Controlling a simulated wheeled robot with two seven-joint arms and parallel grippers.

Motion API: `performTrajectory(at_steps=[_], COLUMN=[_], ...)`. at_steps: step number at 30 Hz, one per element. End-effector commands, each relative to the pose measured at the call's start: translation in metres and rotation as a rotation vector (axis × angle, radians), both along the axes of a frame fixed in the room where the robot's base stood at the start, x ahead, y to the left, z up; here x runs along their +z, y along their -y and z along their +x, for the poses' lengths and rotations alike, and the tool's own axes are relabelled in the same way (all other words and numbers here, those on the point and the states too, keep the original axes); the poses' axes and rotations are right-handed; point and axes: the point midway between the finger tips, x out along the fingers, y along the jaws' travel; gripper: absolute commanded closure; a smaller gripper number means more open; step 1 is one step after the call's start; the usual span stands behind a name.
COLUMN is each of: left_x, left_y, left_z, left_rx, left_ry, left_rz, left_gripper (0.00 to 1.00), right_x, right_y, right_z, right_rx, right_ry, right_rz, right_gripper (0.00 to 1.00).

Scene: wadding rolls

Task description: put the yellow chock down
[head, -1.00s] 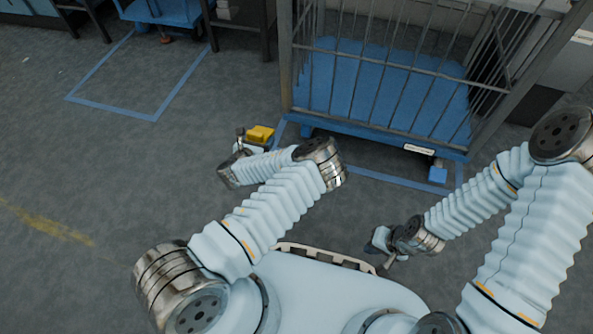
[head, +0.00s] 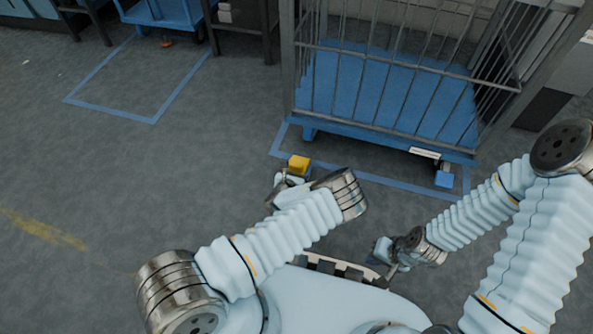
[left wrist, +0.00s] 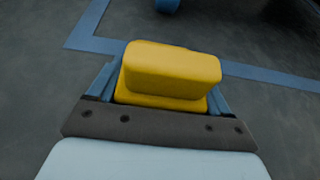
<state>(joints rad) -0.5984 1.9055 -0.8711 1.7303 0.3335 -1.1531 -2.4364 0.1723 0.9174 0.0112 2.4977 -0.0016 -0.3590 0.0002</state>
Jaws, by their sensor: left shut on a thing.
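The yellow chock (head: 299,164) is a small block with rounded edges, just in front of the blue cart's left corner. My left gripper (head: 291,178) is shut on it. In the left wrist view the chock (left wrist: 170,70) sits between the two blue fingers of the left gripper (left wrist: 160,95), with a stepped shape and its lower part partly hidden. I cannot tell whether its underside touches the floor. My right gripper (head: 383,252) is low in front of my base, away from the chock; its finger opening is unclear.
A blue cart (head: 385,100) with grey bars stands ahead, inside blue floor tape (head: 380,183). Another taped rectangle (head: 110,112) lies empty at the left. The grey floor (head: 150,190) on the left is clear.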

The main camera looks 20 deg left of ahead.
Motion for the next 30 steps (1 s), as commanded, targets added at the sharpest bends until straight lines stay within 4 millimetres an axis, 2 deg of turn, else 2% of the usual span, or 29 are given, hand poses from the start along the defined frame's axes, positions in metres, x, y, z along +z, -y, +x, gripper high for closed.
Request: performTrajectory(at_steps=[9, 10, 14, 23, 26, 30], left_x=[-0.001, -0.002, -0.002, 0.003, 0.009, 0.022], left_y=[0.0, 0.0, 0.0, 0.0, -0.001, -0.001], left_z=[0.0, 0.0, 0.0, -0.002, -0.015, -0.045], left_rx=[0.0, 0.0, 0.0, -0.001, -0.002, -0.003], left_ry=[0.002, 0.0, 0.0, 0.001, -0.002, -0.003], left_rz=[0.001, 0.001, 0.001, 0.001, 0.002, 0.004], left_gripper=[0.67, 0.2, 0.0, 0.0, 0.0, 0.0], right_x=[0.001, 0.001, 0.001, 0.002, 0.008, 0.018], right_y=[0.0, 0.0, 0.0, 0.0, 0.0, 0.0], right_z=[0.0, 0.0, 0.0, 0.0, 0.0, 0.0], right_rx=[0.0, 0.0, 0.0, 0.0, 0.0, 0.002], right_ry=[0.0, 0.0, 0.0, 0.0, 0.0, -0.002], right_rz=[0.0, 0.0, 0.0, 0.0, 0.0, 0.0], right_gripper=[1.0, 1.0, 1.0, 1.0, 1.0, 1.0])
